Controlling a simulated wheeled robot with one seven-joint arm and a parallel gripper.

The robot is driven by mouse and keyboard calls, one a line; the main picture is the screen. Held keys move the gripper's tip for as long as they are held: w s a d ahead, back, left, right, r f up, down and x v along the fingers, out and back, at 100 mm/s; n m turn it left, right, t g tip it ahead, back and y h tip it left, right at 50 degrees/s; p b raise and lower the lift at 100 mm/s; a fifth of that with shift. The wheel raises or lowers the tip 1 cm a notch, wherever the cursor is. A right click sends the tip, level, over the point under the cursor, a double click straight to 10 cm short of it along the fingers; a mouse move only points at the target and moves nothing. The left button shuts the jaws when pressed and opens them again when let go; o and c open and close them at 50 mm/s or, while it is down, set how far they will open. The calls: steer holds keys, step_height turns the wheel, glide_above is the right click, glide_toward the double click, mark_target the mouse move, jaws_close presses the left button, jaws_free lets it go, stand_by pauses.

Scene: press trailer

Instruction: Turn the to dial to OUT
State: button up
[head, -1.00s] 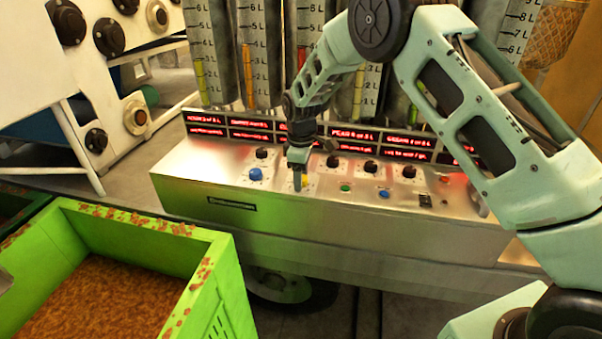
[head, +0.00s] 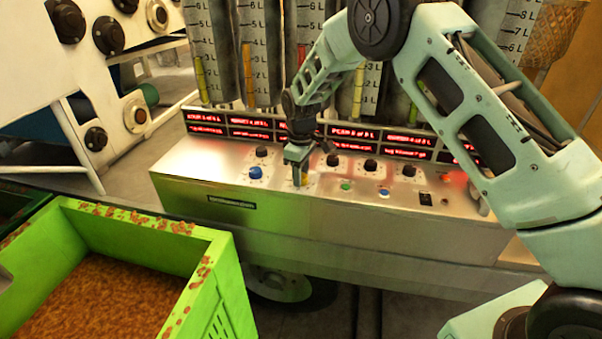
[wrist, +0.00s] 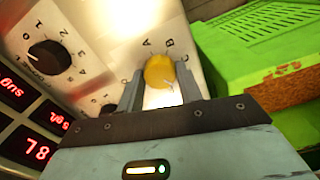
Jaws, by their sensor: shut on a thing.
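My gripper (head: 299,177) points down at the sloped steel control panel (head: 232,226). In the wrist view its two fingers stand on either side of a round yellow dial (wrist: 159,73) and are shut on it. The letters A, B and C show around this dial; the rest of its scale is hidden by my gripper. In the head view the yellow dial is mostly hidden by the fingers.
A black numbered dial (wrist: 50,54) is beside the yellow one. A blue knob (head: 255,173) and a green button (head: 346,185) are on the panel. Red-lit displays (head: 250,134) and measuring tubes (head: 258,60) stand behind. A green crate (head: 213,285) is at the front left.

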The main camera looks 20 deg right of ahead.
steer(key=m, duration=0.6)
steer(key=shift+m, duration=0.4)
stand_by(0.3)
steer(key=o, duration=1)
step_height(320, 180, up, 18)
steer(key=b, duration=0.2)
steer(key=shift+f, duration=0.25)
